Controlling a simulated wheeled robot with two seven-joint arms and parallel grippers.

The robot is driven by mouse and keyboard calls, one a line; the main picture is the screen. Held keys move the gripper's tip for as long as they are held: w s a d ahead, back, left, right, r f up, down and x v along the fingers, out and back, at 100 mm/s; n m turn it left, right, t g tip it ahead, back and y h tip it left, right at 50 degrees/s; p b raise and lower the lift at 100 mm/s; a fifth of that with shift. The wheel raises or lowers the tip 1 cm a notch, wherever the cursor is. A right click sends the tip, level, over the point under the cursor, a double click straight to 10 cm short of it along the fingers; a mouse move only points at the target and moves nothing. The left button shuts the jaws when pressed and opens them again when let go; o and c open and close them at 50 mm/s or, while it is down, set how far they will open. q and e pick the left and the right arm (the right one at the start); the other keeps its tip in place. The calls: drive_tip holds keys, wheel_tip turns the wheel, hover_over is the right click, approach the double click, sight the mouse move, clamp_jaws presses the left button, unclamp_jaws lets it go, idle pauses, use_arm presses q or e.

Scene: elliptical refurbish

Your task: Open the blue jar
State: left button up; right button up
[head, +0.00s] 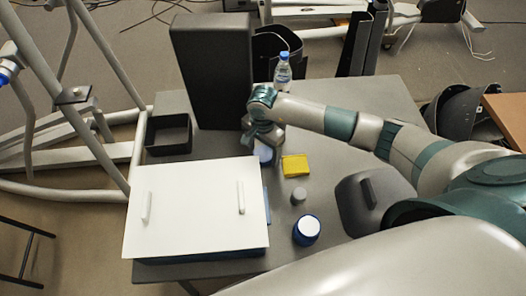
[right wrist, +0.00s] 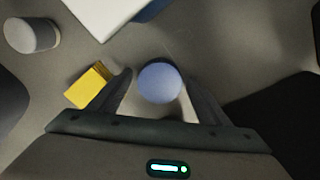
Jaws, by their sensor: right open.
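A round blue-violet lid or jar top (right wrist: 159,83) sits between the two spread fingers of my right gripper (right wrist: 160,95) in the right wrist view. In the head view this blue round thing (head: 264,153) is partly hidden under my right gripper (head: 262,138). The gripper points down at it and is open; whether a finger touches it I cannot tell. A second round container (head: 306,230) with a blue rim and whitish-blue top stands near the table's front edge. I cannot tell which one is the blue jar. My left gripper is not in view.
A yellow block (head: 295,165) and grey cylinder (head: 298,196) are close by. A white-lidded box (head: 190,207) fills the left front. A tall dark box (head: 212,70), a black tray (head: 168,134) and a bottle (head: 283,70) stand behind. A grey handled object (head: 350,205) lies right.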

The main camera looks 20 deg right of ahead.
sight(263, 153)
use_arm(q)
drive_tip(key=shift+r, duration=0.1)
use_arm(e)
drive_tip(key=shift+r, duration=0.1)
drive_tip(key=shift+r, duration=0.15)
drive_tip(key=shift+w+r, duration=0.1)
drive_tip(key=shift+r, duration=0.15)
wheel_tip(263, 153, up, 7)
drive_tip(key=shift+f+b, duration=0.1)
drive_tip(key=shift+b, duration=1.15)
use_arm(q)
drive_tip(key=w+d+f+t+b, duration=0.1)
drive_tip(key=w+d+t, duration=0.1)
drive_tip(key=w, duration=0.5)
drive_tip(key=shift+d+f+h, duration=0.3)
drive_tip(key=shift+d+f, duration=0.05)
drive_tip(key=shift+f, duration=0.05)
use_arm(e)
drive_tip(key=shift+r, duration=2.3)
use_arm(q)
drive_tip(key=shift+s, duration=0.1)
use_arm(e)
drive_tip(key=shift+f, duration=0.1)
